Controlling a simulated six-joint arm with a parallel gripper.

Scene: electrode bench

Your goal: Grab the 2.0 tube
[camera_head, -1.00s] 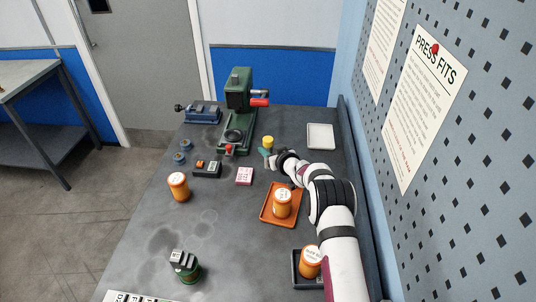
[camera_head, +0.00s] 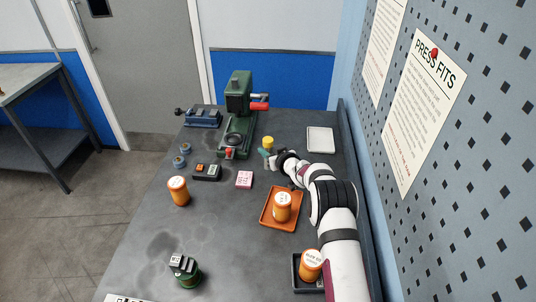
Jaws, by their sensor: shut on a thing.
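Orange tubes with white lids stand upright: one on the bare bench at left (camera_head: 178,191), one on an orange tray (camera_head: 266,219) in the middle (camera_head: 282,206), and one in a dark tray (camera_head: 297,282) at the front right (camera_head: 311,265). Their labels are too small to read, so I cannot tell which is 2.0.
A green press (camera_head: 238,92) and a blue vise (camera_head: 203,116) stand at the back. A pink-white block (camera_head: 244,179), a dark block (camera_head: 207,172) and a green holder (camera_head: 185,269) are on the bench. A white tray (camera_head: 320,140) lies back right. A pegboard wall (camera_head: 492,160) bounds the right.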

